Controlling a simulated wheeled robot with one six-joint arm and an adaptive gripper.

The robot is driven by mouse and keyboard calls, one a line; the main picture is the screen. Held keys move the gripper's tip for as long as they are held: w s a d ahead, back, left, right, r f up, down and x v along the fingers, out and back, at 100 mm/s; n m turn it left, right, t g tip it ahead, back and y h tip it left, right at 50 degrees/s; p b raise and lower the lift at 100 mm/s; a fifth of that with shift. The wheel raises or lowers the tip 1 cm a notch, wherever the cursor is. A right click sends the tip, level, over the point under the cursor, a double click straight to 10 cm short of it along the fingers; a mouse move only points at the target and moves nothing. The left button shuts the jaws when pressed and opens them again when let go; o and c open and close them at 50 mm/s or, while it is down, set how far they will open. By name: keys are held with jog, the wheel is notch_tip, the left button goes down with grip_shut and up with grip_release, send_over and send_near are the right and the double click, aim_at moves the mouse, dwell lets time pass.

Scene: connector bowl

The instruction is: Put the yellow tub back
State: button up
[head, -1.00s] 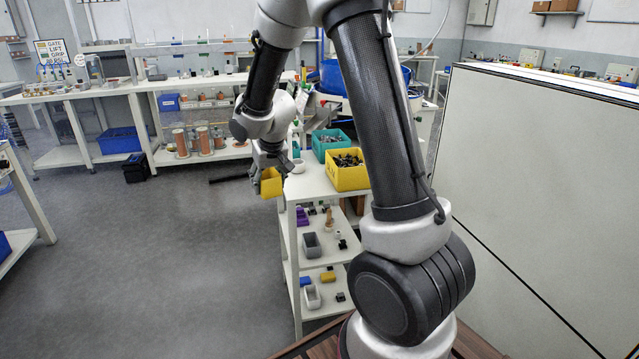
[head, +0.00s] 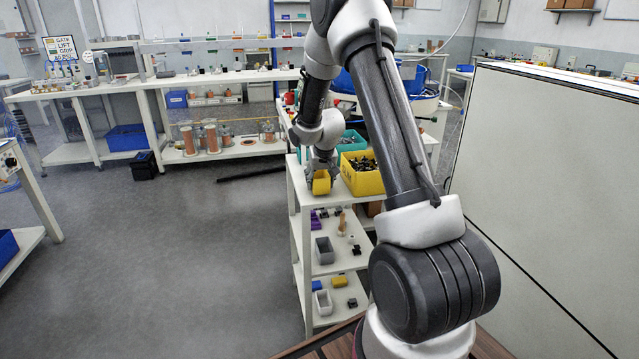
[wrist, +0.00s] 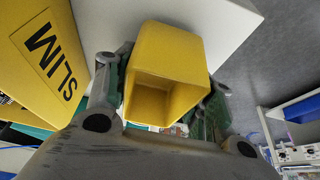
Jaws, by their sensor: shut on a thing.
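The yellow tub (head: 321,184) is a small open box at the top left edge of the white shelf unit. In the wrist view the tub (wrist: 168,55) sits between the two fingers, its opening facing the camera and looking empty. My gripper (head: 322,170) is shut on it. The shelf's white top (wrist: 112,18) lies right behind the tub in the wrist view. I cannot tell whether the tub touches it.
A larger yellow bin (head: 362,180) of black parts, marked SLIM in the wrist view (wrist: 45,55), stands just right of the tub. A teal bin (head: 351,142) is behind it. Lower shelves hold a grey tub (head: 324,250) and small parts.

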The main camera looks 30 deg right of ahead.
jog(key=shift+f, duration=0.4)
jog(key=shift+f, duration=0.1)
jog(key=o, duration=1.1)
jog(key=shift+c, duration=0.2)
